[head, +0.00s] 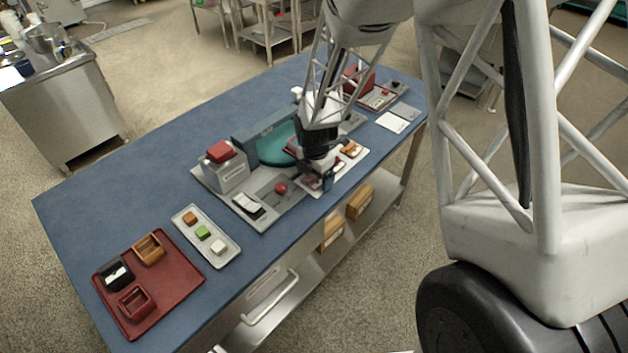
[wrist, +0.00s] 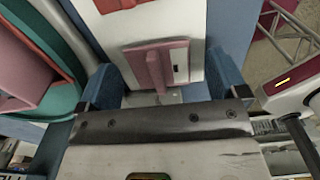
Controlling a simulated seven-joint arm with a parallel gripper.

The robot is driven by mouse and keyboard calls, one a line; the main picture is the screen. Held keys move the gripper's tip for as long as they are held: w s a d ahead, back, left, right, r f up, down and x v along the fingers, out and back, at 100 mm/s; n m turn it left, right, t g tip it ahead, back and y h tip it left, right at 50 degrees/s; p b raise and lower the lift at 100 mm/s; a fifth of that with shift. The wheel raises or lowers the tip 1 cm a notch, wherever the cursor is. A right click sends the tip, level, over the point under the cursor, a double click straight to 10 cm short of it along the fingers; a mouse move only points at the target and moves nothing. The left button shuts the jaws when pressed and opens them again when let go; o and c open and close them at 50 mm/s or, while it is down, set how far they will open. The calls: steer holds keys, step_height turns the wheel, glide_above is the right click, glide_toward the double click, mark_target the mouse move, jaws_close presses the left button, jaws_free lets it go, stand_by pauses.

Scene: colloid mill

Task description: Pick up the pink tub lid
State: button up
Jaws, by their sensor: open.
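The pink tub lid (wrist: 148,60) lies on a long white tray (wrist: 222,20) in the wrist view. It is a flat plate with an upright ridge handle and a small dark-and-white mark. My gripper (wrist: 160,82) is open, with one blue finger to each side of the lid's handle. I cannot tell whether the fingers touch the lid. In the head view my gripper (head: 316,180) is low over the near end of the white tray (head: 343,170) and mostly hides the lid. A pink tub (wrist: 22,72) stands on a teal disc (wrist: 72,60) to the left.
A grey machine base (head: 268,205) with a red knob (head: 281,187) stands beside the tray. Orange pieces (head: 351,149) lie farther along it. A red tray (head: 170,290) and a tray of small blocks (head: 205,236) are at the near left. The blue table (head: 120,190) is clear at left.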

steer(key=c, duration=1)
steer(key=shift+r, duration=0.1)
steer(key=shift+r, duration=0.75)
step_height(320, 180, up, 2)
steer(key=shift+r, duration=0.1)
steer(key=s+d+r, duration=0.1)
steer(key=s+d, duration=0.2)
steer(key=s, duration=1.2)
steer(key=shift+s+d, duration=0.2)
steer(key=shift+s, duration=0.1)
steer(key=w+a+r, duration=0.2)
steer(key=w, duration=0.7)
steer(key=w+a+r, duration=0.2)
steer(key=w+a, duration=0.1)
steer(key=w, duration=0.6)
steer(key=w+a+r, duration=0.2)
steer(key=w, duration=0.8)
steer(key=shift+a+n, duration=0.2)
steer(key=shift+n, duration=0.1)
